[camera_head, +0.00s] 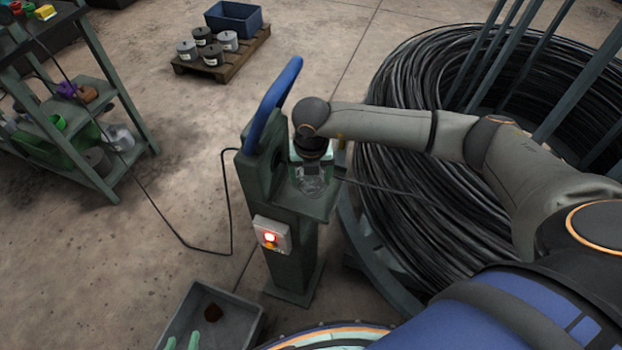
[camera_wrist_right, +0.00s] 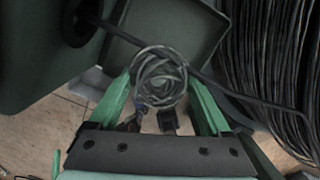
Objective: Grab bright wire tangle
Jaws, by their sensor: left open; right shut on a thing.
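The bright wire tangle (camera_wrist_right: 160,76) is a loose coil of pale silvery wire between the two green fingers of my right gripper (camera_wrist_right: 161,82) in the right wrist view. The fingers are shut on it. In the head view the tangle (camera_head: 311,186) shows small below my right wrist, over the small ledge of the dark green machine stand (camera_head: 292,235); whether it touches the ledge I cannot tell.
A large coil of black wire (camera_head: 435,215) fills the right side, and a dark strand runs from it to the stand. The grey bin (camera_head: 245,318) holds a brown lump. A shelf rack (camera_head: 100,95) stands left.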

